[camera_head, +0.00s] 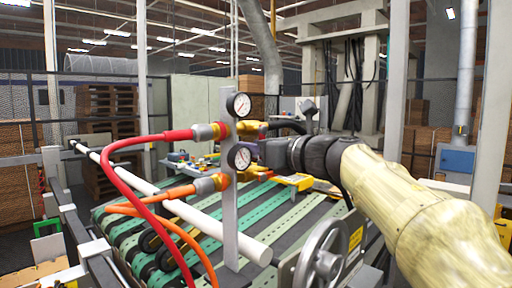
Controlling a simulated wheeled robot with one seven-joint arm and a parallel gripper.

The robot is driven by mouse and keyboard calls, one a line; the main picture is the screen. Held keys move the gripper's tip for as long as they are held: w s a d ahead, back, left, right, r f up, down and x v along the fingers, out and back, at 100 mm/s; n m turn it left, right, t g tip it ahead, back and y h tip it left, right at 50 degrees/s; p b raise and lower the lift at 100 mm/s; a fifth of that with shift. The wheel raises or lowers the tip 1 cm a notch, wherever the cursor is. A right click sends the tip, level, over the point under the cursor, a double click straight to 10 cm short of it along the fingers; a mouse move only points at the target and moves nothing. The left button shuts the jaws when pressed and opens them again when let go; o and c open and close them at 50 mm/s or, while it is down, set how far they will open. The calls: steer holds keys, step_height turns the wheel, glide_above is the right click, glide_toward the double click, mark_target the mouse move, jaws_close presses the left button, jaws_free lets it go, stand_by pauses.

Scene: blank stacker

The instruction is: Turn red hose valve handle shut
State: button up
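The red hose (145,139) runs to a metal coupling on the upper part of a grey upright post (229,200). On the post's right side, level with this hose, is the brass and yellow upper valve (249,128). Its handle is small and partly hidden, so I cannot tell its angle. My gripper (257,148) reaches in from the right, its dark end close to the upper valve and just above the lower one. I cannot tell whether it touches either valve. Its fingers are too small and covered to show whether they are open or shut.
An orange hose (170,193) joins the post lower down, with a second yellow valve (253,173) beside it. Two round gauges (239,105) sit on the post. A green-belted conveyor (290,215), a white pipe (235,243) and a grey handwheel (321,252) are close by.

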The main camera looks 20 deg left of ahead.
steer(key=b+v, duration=0.6)
steer(key=v, duration=1.1)
steer(key=shift+d+b, duration=0.2)
steer(key=shift+b, duration=0.2)
steer(key=shift+s, duration=0.15)
steer(key=w+d+f+m+t+h, duration=0.45)
steer(key=w+f+m+t, duration=0.4)
steer(key=m, duration=0.85)
steer(key=w+d+f+m+g+h, duration=0.1)
steer(key=w+d+f+m+h, duration=0.1)
steer(key=d+f+m+h, duration=0.45)
steer(key=w+d+f+m+g+h, duration=0.1)
steer(key=w+d+f+m+h, duration=0.15)
steer(key=f+m, duration=0.8)
steer(key=s+d+f+m+g+h, duration=0.2)
steer(key=s+d+f+m+g, duration=0.15)
steer(key=f, duration=0.65)
steer(key=s+d+f+m+g+h, duration=0.15)
steer(key=s+f+m, duration=0.3)
steer(key=f, duration=0.45)
steer(key=s+d+f+m+g, duration=0.1)
steer(key=s+f+m+g, duration=0.5)
steer(key=s+f, duration=0.5)
steer(key=s, duration=0.4)
steer(key=shift+s+m+y, duration=0.2)
steer(key=shift+m+y, duration=0.1)
steer(key=shift+m, duration=0.1)
